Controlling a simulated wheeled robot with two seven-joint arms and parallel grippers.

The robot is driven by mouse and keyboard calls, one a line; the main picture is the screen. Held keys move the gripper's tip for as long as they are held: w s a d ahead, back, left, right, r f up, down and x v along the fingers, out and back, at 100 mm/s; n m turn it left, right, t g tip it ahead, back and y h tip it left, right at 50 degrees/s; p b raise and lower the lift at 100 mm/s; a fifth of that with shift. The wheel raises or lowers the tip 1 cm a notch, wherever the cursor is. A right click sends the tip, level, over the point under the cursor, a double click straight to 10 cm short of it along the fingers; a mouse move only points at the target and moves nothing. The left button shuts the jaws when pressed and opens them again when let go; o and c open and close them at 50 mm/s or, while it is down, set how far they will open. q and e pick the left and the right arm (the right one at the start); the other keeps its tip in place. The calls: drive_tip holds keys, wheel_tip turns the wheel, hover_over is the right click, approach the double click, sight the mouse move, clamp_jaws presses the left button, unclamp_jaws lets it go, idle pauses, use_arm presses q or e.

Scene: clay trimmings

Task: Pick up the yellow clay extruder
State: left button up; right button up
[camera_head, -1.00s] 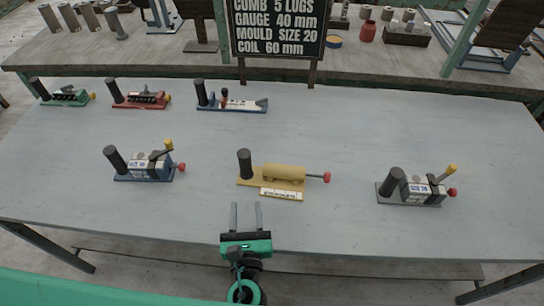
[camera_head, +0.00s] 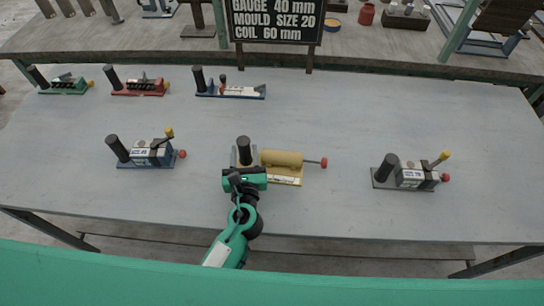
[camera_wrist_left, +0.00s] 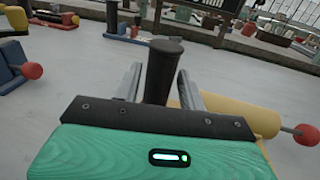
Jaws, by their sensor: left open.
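The yellow clay extruder (camera_head: 282,159) lies near the middle of the grey table. It has a yellow base, a yellow barrel, a red knob at its right end and a black upright post (camera_head: 243,146) at its left end. My left gripper (camera_head: 244,158) is open at that post. In the left wrist view the black post (camera_wrist_left: 162,70) stands between the two spread fingers, and the yellow barrel (camera_wrist_left: 240,112) shows to the right. Whether a finger touches the post cannot be told. My right gripper is not in view.
A blue tool (camera_head: 147,152) stands to the left and a grey tool (camera_head: 405,174) to the right. Green (camera_head: 62,86), red (camera_head: 138,87) and blue-based (camera_head: 230,91) tools line the table's far left. A black sign (camera_head: 276,20) stands behind. The table between is clear.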

use_arm(q)
drive_tip(key=shift+w+a, duration=0.1)
drive_tip(key=shift+w, duration=0.7)
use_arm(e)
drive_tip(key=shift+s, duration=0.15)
use_arm(q)
drive_tip(key=shift+c, duration=0.4)
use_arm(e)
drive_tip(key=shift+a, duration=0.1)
use_arm(q)
drive_tip(key=c, duration=0.7)
clamp_jaws()
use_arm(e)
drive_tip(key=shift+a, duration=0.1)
use_arm(q)
drive_tip(key=shift+r, duration=0.1)
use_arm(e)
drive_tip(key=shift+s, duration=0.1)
